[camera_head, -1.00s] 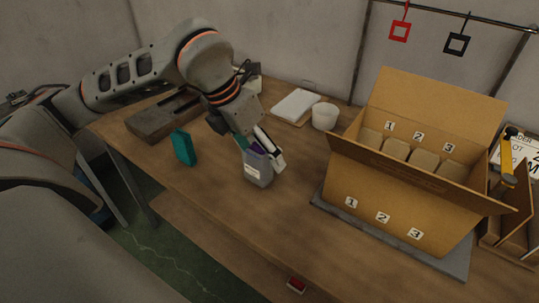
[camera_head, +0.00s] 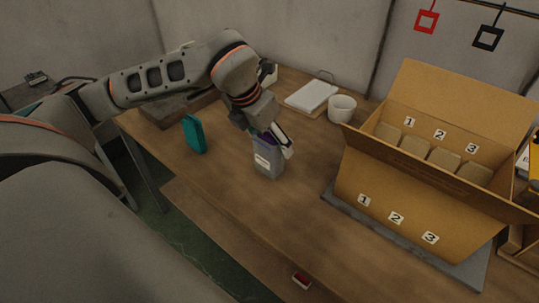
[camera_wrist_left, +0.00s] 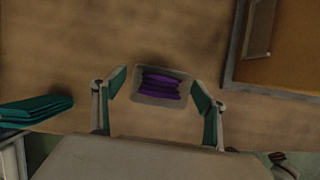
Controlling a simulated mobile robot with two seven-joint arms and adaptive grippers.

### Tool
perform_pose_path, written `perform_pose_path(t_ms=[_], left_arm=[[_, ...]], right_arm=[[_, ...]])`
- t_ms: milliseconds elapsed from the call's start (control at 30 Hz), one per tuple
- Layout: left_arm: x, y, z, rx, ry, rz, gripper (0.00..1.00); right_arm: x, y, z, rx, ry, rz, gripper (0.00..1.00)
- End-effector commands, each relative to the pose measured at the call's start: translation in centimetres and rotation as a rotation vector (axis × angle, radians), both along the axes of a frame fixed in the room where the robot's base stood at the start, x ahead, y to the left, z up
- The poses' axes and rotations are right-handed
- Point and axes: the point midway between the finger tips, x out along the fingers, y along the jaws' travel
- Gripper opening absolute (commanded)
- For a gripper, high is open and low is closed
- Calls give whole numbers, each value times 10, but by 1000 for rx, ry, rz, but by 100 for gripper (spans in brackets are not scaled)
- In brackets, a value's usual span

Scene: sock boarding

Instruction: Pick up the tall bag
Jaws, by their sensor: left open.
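A tall grey bag (camera_head: 268,165) with a white label stands upright on the table, its top open on folded purple cloth. It also shows from above in the left wrist view (camera_wrist_left: 158,102). My left gripper (camera_head: 270,142) points down at the bag's top and hides part of it. In the left wrist view the two fingers of my left gripper (camera_wrist_left: 160,90) are apart, one on each side of the bag, with gaps between. My right gripper is not in view.
A large cardboard box (camera_head: 400,200) with numbered compartments stands right on a grey mat (camera_head: 455,268). The table front is mostly clear.

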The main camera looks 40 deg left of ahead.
Motion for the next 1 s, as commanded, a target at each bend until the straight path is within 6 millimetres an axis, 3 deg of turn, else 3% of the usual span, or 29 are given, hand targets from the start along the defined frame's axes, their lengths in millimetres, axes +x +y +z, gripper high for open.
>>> perform_pose_path(t_ms=[167, 300, 367, 767, 1000], left_arm=[[0, 0, 1, 0, -1, 0, 70], [0, 0, 1, 0, -1, 0, 33], [0, 0, 1, 0, -1, 0, 22], [0, 0, 4, 0, -2, 0, 22], [1, 0, 33, -1, -7, -1, 22]], right_arm=[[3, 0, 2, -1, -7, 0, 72], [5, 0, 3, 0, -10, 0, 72], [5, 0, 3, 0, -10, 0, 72], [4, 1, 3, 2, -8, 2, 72], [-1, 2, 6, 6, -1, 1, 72]])
